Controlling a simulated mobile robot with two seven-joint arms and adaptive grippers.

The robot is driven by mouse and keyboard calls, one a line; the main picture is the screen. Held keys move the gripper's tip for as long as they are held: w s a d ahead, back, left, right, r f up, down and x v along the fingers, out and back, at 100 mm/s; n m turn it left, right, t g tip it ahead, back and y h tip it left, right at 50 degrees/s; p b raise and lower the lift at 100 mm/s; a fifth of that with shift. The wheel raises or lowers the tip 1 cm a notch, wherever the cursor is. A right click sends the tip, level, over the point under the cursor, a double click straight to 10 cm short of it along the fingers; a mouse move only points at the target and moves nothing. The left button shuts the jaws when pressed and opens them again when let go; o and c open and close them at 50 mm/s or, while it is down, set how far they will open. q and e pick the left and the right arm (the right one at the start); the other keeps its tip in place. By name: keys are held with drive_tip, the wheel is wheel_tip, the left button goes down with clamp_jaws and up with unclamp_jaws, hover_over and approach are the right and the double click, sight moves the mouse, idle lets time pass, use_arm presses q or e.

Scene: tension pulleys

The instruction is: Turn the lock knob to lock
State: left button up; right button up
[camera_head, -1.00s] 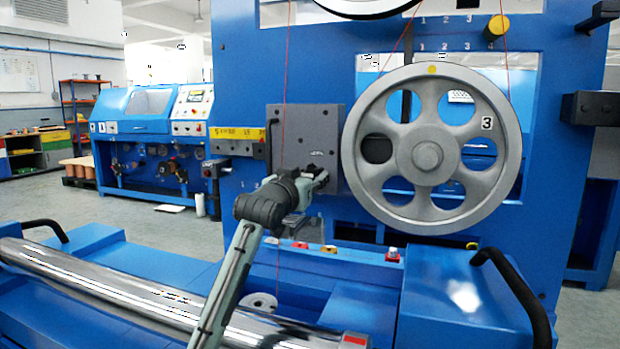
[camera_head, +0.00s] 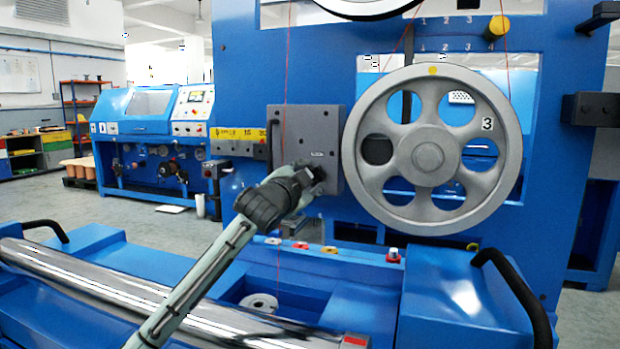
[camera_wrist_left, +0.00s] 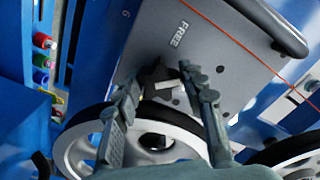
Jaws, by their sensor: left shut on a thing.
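The lock knob (camera_wrist_left: 154,76) is a small dark knob on a grey plate (camera_head: 310,130). In the left wrist view it sits between my fingertips, with a pale mark beside it and the word FREE on the plate (camera_wrist_left: 205,50). My left gripper (camera_head: 316,176) is at the plate's lower right part, just left of the large grey wheel (camera_head: 470,199). The left wrist view shows its fingers (camera_wrist_left: 160,78) shut on the knob. In the head view my gripper mostly hides the knob. My right gripper is in neither view.
The spoked wheel stands close to the right of the plate. Thin red wires (camera_head: 283,100) run vertically in front of the blue machine (camera_head: 240,60). Below are coloured buttons (camera_head: 393,255), a shiny roller (camera_head: 130,290) and a black handle (camera_head: 515,285).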

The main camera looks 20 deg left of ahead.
use_arm(q)
drive_tip(key=shift+d+m, duration=0.1)
drive_tip(key=shift+m, duration=3.7)
drive_tip(key=shift+f, duration=0.1)
drive_tip(key=o, duration=1.1)
drive_tip(key=shift+o, duration=0.2)
drive_tip(key=shift+s, duration=0.1)
drive_tip(key=s, duration=1.2)
drive_tip(key=shift+a, duration=0.25)
